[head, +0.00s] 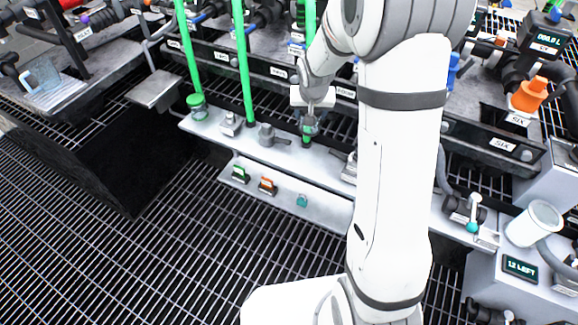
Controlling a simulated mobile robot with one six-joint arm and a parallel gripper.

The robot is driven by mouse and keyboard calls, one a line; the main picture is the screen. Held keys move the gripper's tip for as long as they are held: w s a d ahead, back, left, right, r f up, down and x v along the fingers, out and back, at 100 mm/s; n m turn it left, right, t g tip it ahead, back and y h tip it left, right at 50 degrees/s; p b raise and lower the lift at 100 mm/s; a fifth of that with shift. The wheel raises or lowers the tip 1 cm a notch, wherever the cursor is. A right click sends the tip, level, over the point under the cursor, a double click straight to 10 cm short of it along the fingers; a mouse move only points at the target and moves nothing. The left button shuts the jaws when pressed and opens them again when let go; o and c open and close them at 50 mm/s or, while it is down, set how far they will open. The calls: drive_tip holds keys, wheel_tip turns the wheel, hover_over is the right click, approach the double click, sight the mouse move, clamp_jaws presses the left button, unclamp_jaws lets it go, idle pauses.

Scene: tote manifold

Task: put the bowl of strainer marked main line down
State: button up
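My gripper (313,107) points down at the shelf in the upper middle of the head view, at the lower end of a green pipe (309,22). A small clear bowl with green inside (309,127) shows right below my fingers. My fingers are too small to tell whether they are shut on it or just above it. I cannot read a main line mark on either one.
A grey shelf (235,147) carries grey valve fittings (268,137) between the bowls. Green, orange and teal parts (267,186) sit on a lower ledge. A white cup (536,222) stands at the right. A flat grey plate (155,90) is at the left. Open grating lies in front.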

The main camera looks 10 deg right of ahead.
drive_tip(key=f+b, duration=0.2)
drive_tip(key=f, duration=0.2)
drive_tip(key=f+b, duration=0.2)
drive_tip(key=f, duration=0.2)
drive_tip(key=f+b, duration=0.2)
drive_tip(key=f, duration=0.2)
drive_tip(key=shift+w+f+b, duration=0.35)
drive_tip(key=shift+w+f, duration=0.05)
drive_tip(key=shift+f, duration=0.1)
drive_tip(key=shift+f+b, duration=0.15)
drive_tip(key=shift+b, duration=0.15)
drive_tip(key=o, duration=0.8)
drive_tip(key=shift+c, duration=0.2)
